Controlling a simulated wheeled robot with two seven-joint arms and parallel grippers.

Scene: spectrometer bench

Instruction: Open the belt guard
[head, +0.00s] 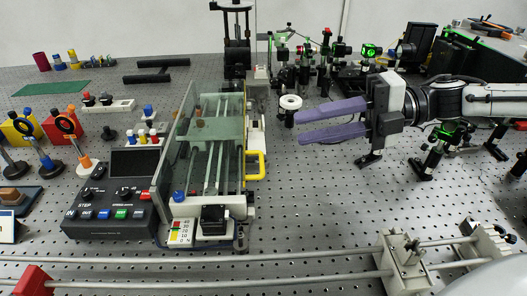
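The belt guard (200,128) is a clear greenish panel over a long stage with parallel rails, left of the picture's centre. A yellow handle (262,165) sticks out on the right side of this unit. The guard's exact position over the rails is hard to tell through the clear material. My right gripper (301,126) comes in from the right, with two purple fingers pointing left and a gap between them. It is open and empty, up and to the right of the yellow handle and apart from it. My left gripper is not in view.
A control box (112,205) with coloured buttons stands left of the guard. A small white round-topped post (290,105) is close to my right fingertips. Optics mounts fill the back right. A rail clamp (403,257) stands at the front right. The perforated bench (320,205) right of the handle is clear.

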